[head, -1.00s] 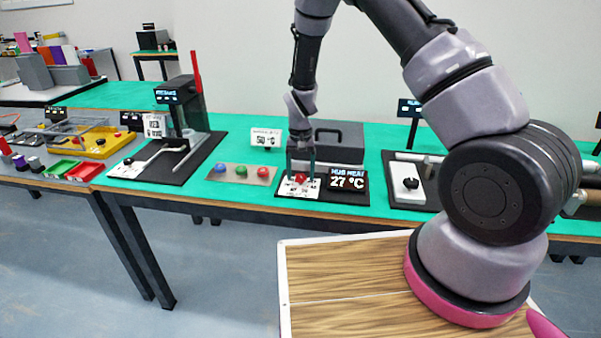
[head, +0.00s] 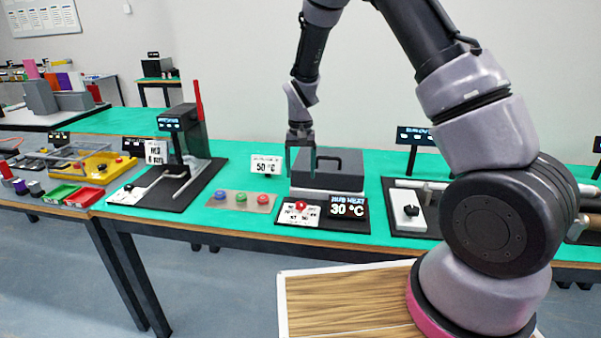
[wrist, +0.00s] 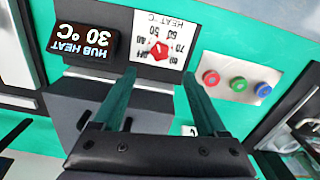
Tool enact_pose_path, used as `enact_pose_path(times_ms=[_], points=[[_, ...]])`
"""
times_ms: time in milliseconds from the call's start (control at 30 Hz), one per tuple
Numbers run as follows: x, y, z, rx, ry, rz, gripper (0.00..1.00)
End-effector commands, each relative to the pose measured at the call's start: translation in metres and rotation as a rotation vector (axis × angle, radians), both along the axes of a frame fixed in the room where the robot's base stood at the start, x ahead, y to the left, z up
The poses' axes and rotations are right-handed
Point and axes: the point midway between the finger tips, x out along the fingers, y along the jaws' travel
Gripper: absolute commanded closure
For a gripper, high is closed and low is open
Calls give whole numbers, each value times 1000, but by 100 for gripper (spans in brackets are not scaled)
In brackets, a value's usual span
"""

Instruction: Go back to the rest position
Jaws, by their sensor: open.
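My gripper (head: 300,160) is open and empty, raised above the heating station on the green table. It points down, and its two fingers (wrist: 158,95) show apart in the wrist view. The red knob (head: 300,205) sits on a white dial plate at the front of the station; it also shows in the wrist view (wrist: 159,50), ahead of the fingertips and apart from them. The display (head: 348,207) beside the knob reads "HUB HEAT 30 °C"; it is upside down in the wrist view (wrist: 83,40).
A dark grey lidded box (head: 333,166) stands behind the knob. A black stand with a red lever (head: 197,110) rises further left. Air above the table is clear.

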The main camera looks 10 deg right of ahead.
Motion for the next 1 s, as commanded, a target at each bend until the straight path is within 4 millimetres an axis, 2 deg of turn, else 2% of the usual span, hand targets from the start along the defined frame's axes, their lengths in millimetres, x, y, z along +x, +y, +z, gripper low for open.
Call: enact_pose_path(times_ms=[67,167,267,400,467,600,700,800,1000], points=[[0,-1,2,2,-2,-1,25],[0,-5,18,17,-15,-11,25],[-2,-16,53,49,-43,-32,25],[-16,-41,119,108,-103,-70,25],[-25,-52,146,132,-132,-83,25],[-52,-79,203,179,-201,-114,25],[-76,-97,237,206,-253,-133,25],[-102,-114,267,228,-310,-149,25],[-163,-143,311,253,-424,-178,25]])
